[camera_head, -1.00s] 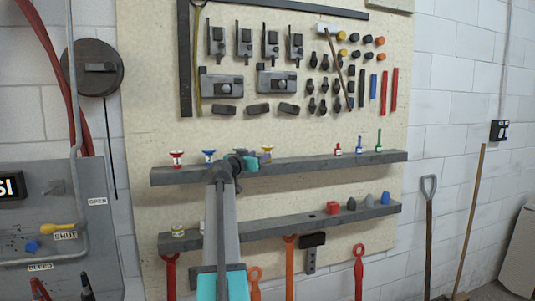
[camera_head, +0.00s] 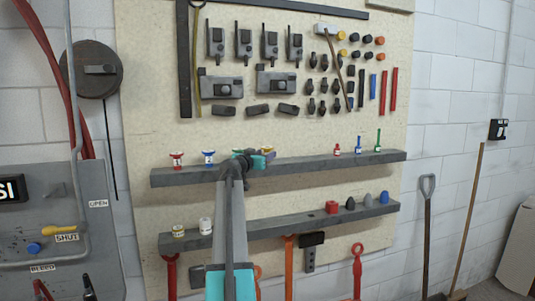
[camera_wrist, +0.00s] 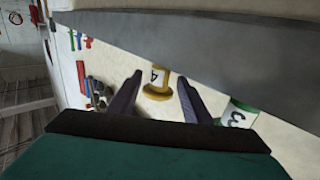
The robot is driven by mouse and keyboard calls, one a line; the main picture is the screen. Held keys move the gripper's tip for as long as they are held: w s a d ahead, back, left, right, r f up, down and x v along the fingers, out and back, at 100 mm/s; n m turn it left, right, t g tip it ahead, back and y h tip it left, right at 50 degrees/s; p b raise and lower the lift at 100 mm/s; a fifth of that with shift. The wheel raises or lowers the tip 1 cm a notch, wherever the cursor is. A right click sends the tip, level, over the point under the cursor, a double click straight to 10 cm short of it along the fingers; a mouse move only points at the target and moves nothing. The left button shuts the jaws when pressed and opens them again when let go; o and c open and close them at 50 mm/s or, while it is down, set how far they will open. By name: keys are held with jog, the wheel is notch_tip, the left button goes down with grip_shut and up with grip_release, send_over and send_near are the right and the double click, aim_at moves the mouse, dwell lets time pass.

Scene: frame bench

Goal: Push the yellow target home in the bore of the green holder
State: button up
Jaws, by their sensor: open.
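My gripper (camera_head: 258,161) is at the upper shelf, left of its middle. In the wrist view its two dark fingers (camera_wrist: 160,76) are open, with nothing between them that I can tell is held. A holder with a yellow rim, marked 4 (camera_wrist: 156,94), shows between the fingers; how close it is I cannot tell. The green holder, marked 3 (camera_wrist: 238,108), shows beside the right finger. In the head view a green rim (camera_head: 238,153) shows just left of my gripper, and the yellow-rimmed holder (camera_head: 267,149) shows behind it. I cannot make out a separate yellow target; the green holder's bore is hidden.
The upper shelf (camera_head: 310,163) also bears a red holder (camera_head: 177,159), a blue holder (camera_head: 208,158) and small coloured tools at right. The lower shelf (camera_head: 275,226) bears spools and plugs. In the wrist view, a grey shelf (camera_wrist: 230,50) crosses close by.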

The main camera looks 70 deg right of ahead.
dwell(0.4)
grip_shut()
jog(key=shift+r, duration=0.1)
notch_tip(320, 180, up, 10)
jog(key=shift+f+b, duration=0.1)
jog(key=shift+b, duration=1.05)
dwell(0.4)
